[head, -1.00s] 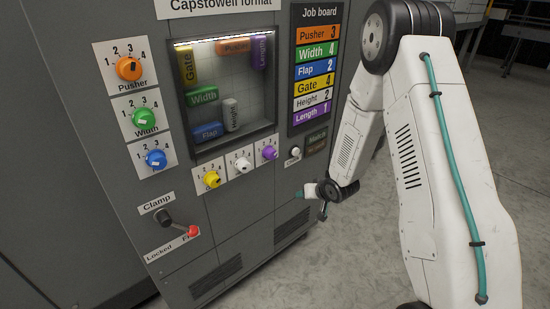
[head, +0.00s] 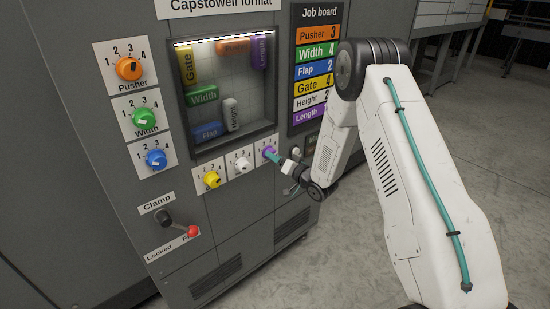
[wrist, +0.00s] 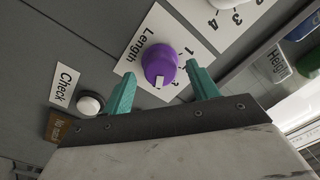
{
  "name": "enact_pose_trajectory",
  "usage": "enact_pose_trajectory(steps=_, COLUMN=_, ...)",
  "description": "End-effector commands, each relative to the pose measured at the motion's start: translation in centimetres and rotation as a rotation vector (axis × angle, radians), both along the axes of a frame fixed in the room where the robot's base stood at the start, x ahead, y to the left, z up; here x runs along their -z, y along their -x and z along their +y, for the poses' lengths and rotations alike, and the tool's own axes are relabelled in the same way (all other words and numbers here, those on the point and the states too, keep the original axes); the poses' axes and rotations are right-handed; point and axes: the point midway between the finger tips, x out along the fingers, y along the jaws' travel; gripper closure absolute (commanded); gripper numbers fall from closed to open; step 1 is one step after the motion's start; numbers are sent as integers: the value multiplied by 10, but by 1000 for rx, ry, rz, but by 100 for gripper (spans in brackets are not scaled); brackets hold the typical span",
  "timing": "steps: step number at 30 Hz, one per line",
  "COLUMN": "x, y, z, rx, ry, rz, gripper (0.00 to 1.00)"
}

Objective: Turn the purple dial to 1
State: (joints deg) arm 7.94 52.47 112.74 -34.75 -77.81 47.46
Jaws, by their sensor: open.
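The purple dial (head: 268,151), labelled Length, is at the right end of the lower row of dials on the grey cabinet. In the wrist view the purple dial (wrist: 158,60) has a white pointer mark on the side facing my gripper; I cannot tell exactly which number it points to, as the scale is partly hidden. My gripper (wrist: 160,69) is open, its teal fingers apart on either side of the dial's near edge; contact is not clear. In the head view my gripper (head: 272,157) reaches the dial from the lower right and partly covers it.
The white dial (head: 242,164) and yellow dial (head: 212,179) stand to the left. The white Check button (wrist: 90,104) is close to my gripper. The job board (head: 314,70) lists Length. The clamp lever (head: 180,225) is lower left.

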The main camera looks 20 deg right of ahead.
Motion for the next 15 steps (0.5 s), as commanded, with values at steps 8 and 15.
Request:
enact_pose_trajectory(steps=8, x=0, y=-14, z=6, rx=1, ry=1, rz=0, gripper=41)
enact_pose_trajectory(steps=15, x=0, y=-13, z=6, rx=1, ry=1, rz=0, gripper=60)
